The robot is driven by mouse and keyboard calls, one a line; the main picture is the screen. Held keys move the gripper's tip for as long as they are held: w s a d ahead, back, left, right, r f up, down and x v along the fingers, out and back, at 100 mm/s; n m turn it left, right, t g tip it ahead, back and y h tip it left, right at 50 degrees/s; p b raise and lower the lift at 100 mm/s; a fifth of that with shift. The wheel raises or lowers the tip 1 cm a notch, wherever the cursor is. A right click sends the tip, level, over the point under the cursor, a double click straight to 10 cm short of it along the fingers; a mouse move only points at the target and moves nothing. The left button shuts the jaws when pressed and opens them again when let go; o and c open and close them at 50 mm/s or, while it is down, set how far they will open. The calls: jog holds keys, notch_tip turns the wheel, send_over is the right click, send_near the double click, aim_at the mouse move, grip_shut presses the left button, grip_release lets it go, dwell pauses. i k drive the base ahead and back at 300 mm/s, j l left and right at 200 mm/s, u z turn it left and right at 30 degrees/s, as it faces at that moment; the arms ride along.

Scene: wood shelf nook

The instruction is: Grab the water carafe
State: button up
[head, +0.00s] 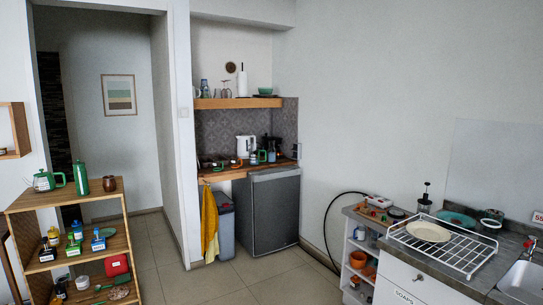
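No object is clearly recognisable as the water carafe at this size. A tall green vessel (81,178) with a handle stands upright on top of the wooden shelf unit at the left, and it could be a carafe. A teapot-like vessel with a green handle (45,180) stands to its left and a brown cup (109,183) to its right. A white jug or kettle (245,147) stands on the counter in the back nook. A blue bottle (204,88) stands on the nook's upper shelf. My gripper is not in view.
The wooden shelf unit (68,197) holds several small items on lower levels. A grey fridge (271,212) and bin (225,230) stand below the nook counter. At right are a white dish rack (470,262) with a plate and a sink. The tiled floor (195,285) between is clear.

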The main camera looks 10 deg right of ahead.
aim_at(272, 150)
jog(key=i+z, duration=0.3)
jog(key=z, duration=0.15)
jog(key=i, duration=2.25)
jog(key=i+l, duration=0.1)
jog(key=i, duration=2.15)
jog(key=j+u, duration=0.05)
jog(key=j, duration=0.05)
